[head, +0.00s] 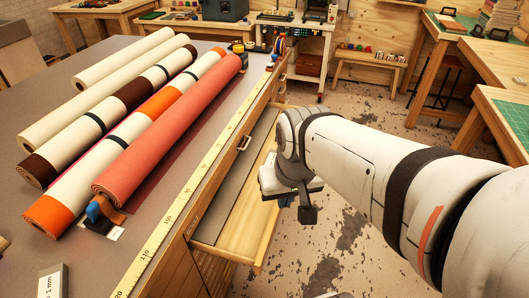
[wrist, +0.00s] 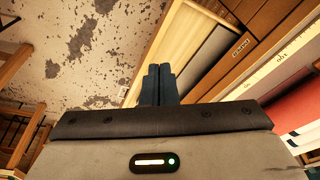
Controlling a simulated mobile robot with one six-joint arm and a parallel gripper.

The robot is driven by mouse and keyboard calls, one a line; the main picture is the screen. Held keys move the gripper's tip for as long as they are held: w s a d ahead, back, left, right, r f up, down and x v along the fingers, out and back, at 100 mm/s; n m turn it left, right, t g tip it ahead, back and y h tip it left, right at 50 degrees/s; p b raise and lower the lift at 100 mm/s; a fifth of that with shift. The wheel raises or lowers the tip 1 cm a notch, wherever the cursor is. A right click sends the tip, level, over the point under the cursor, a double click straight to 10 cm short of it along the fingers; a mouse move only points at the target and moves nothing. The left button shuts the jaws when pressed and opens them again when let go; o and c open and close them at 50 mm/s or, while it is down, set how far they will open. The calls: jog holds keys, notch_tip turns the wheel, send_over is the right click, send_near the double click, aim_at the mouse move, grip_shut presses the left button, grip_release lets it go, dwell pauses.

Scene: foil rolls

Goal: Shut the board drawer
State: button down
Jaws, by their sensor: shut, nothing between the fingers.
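The board drawer (head: 225,232) stands pulled out from the right side of the long table in the head view. Its pale wooden front and grey inside show. In the wrist view the open drawer (wrist: 205,62) lies beyond my fingers, beside a brown wooden face with a small label (wrist: 241,48). My gripper (head: 280,193) is at the drawer's outer side, close to its front. In the wrist view its two dark fingers (wrist: 159,72) are together with nothing between them. I cannot tell whether they touch the drawer front.
Several fabric-like rolls, the nearest coral (head: 170,125), lie on the table (head: 60,85) beside a yellow ruler (head: 190,190). The stained floor (head: 345,225) right of the drawer is clear.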

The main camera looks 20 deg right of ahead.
jog(key=w+d+f+m+t+y+b, duration=0.1)
jog(key=w+d+f+m+y+b, duration=0.1)
jog(key=w+d+f+m+b, duration=0.35)
jog(key=w+d+f+m+t+y+b, duration=0.1)
jog(key=w+d+f+m+y+b, duration=0.15)
jog(key=d+f+m, duration=0.6)
jog(key=w+d+f+m+y+b, duration=0.3)
jog(key=d+f+m+b, duration=0.15)
jog(key=f+m, duration=0.45)
jog(key=w+a+f+m+b, duration=0.1)
jog(key=w+a+f+b, duration=0.1)
jog(key=w+a+f, duration=0.3)
jog(key=shift+w+a+b, duration=0.2)
jog(key=shift+a+b, duration=0.15)
jog(key=shift+a, duration=1.85)
